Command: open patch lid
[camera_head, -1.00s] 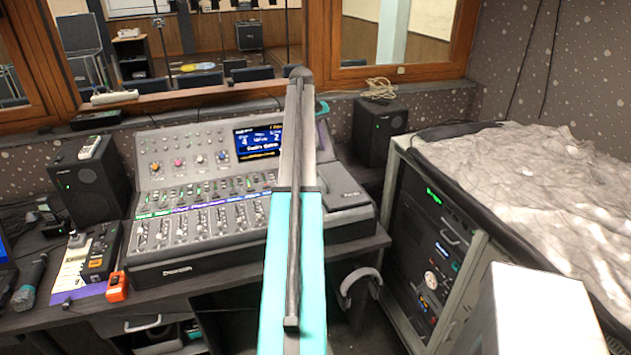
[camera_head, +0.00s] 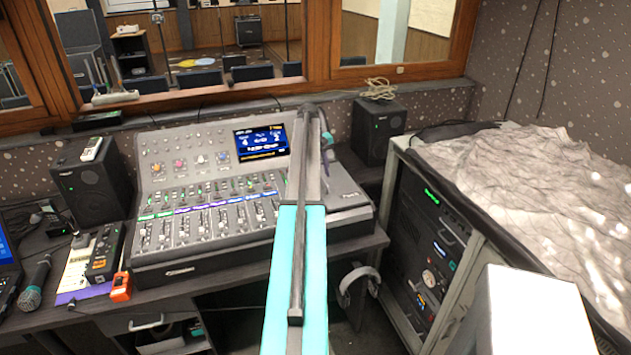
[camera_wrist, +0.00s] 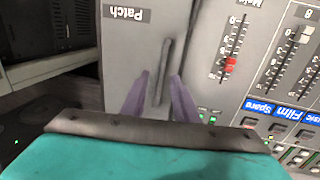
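The patch lid (camera_wrist: 125,50) is a flat grey panel with a "Patch" label, upside down in the wrist view. A dark raised bar handle (camera_wrist: 165,62) runs along it near its edge by the faders. My gripper (camera_wrist: 160,76) is open, with its two purple fingers on either side of the handle's lower part and small gaps visible; I cannot tell whether they touch the lid. The lid lies flat and closed. In the head view the lid (camera_head: 346,186) is at the right end of the mixing console (camera_head: 190,262), partly behind my arm. My gripper (camera_head: 328,146) is mostly hidden there.
Console faders (camera_wrist: 230,64) lie right beside the lid in the wrist view. A black speaker (camera_head: 378,130) stands behind the console's right end. A rack cabinet (camera_head: 425,250) with a crumpled cover stands to the right. Headphones (camera_head: 360,285) hang under the desk edge.

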